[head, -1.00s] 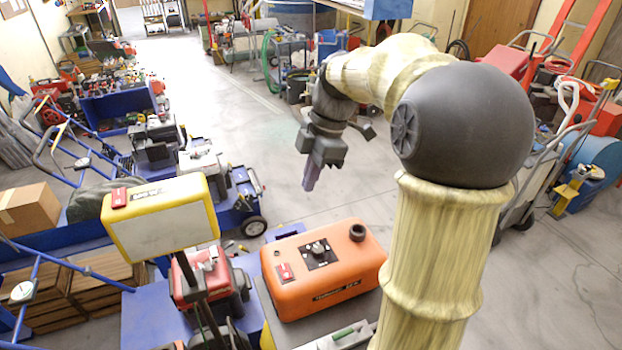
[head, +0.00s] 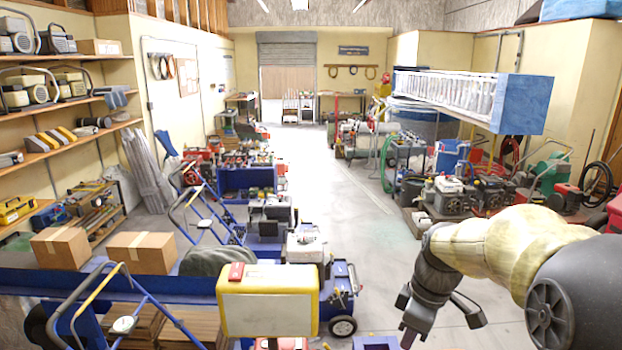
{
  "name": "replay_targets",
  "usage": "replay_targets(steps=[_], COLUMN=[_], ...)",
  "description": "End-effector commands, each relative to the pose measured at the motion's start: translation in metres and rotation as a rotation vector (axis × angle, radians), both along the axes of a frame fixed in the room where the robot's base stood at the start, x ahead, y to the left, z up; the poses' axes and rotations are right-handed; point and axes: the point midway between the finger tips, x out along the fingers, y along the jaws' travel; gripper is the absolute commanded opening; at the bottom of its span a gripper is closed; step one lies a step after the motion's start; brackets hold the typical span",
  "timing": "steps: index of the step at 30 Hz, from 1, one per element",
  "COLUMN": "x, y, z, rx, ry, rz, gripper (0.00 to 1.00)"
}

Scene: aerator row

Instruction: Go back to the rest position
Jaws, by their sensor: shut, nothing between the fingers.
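My gripper (head: 408,338) hangs at the lower right of the head view, pointing down, with its fingertips close to the bottom edge of the picture. The fingers are together and hold nothing. My arm is bent, its pale sleeved links reaching in from the right. The orange tank is out of this view.
A yellow-framed panel (head: 267,301) with a red piece on top stands left of my gripper. Blue wheeled machines (head: 340,290) line the left. Small engines (head: 447,193) stand at the right. A blue-ended overhead unit (head: 522,104) hangs above. The grey aisle (head: 345,205) is clear.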

Motion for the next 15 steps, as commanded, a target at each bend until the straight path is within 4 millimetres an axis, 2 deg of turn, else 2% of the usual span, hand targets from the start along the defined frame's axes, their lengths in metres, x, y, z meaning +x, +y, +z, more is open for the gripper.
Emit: replay_targets(steps=[1, 6, 15], x=[-0.007, -0.025, -0.066], y=[0.005, 0.015, 0.029], z=[-0.011, -0.042, -0.089], rx=[-0.015, -0.048, -0.037], ry=[0.005, -0.008, -0.062], rz=[-0.064, -0.33, -0.779], gripper=[0.0, 0.0, 0.0])
